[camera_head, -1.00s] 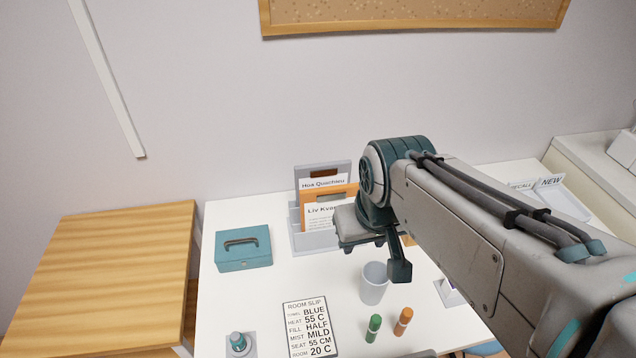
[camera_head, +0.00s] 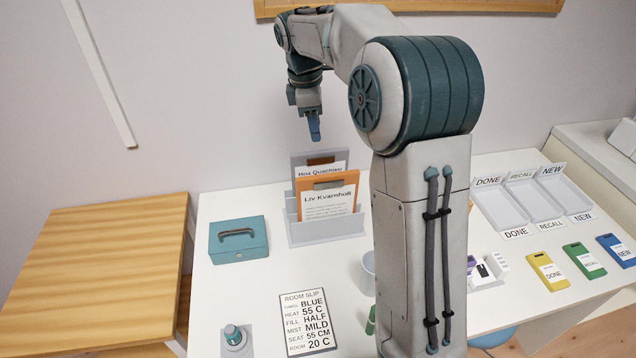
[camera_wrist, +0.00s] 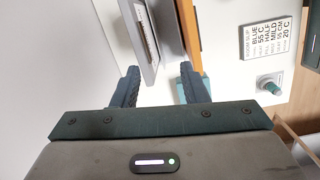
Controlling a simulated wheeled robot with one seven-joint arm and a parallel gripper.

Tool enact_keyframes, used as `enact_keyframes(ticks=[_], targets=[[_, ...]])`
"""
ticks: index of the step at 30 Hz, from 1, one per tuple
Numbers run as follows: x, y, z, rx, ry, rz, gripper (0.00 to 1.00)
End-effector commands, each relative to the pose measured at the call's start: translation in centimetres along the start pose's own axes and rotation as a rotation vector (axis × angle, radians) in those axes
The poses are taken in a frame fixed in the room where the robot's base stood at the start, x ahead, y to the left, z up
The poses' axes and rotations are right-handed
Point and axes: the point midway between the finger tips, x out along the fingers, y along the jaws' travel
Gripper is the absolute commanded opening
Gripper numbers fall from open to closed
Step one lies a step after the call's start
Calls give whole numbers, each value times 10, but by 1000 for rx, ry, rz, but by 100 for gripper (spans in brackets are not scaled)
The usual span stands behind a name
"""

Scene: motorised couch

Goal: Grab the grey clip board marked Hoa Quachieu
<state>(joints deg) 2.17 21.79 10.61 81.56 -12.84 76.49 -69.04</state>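The grey clip board marked Hoa Quachieu (camera_head: 306,161) stands upright at the back of a light grey rack (camera_head: 324,231) on the white table. The orange clip board marked Liv Kvarnholt (camera_head: 328,200) stands in front of it and hides its lower part. My gripper (camera_head: 313,128) points down just above the grey board's top edge, apart from it. In the wrist view, my gripper (camera_wrist: 160,82) is open with nothing held. The grey board (camera_wrist: 135,30) lies ahead near the left finger, and the orange board (camera_wrist: 189,30) ahead near the right finger.
A teal cash box (camera_head: 239,240) sits left of the rack. A room slip (camera_head: 308,322) lies in front. A cup (camera_head: 367,272) is partly behind my arm. Labelled trays (camera_head: 497,205) and coloured tags (camera_head: 584,260) are at the right. The wall is close behind the rack.

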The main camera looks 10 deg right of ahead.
Motion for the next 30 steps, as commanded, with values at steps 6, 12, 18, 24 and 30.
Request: enact_keyframes(ticks=[6,12,18,24,30], targets=[[21,31,-10,-154,-6,-29,40],[36,35,-11,-186,-7,-36,40],[75,34,-10,-185,-8,-38,40],[104,33,-9,-184,-8,-36,40],[117,34,-8,-184,-8,-36,40]])
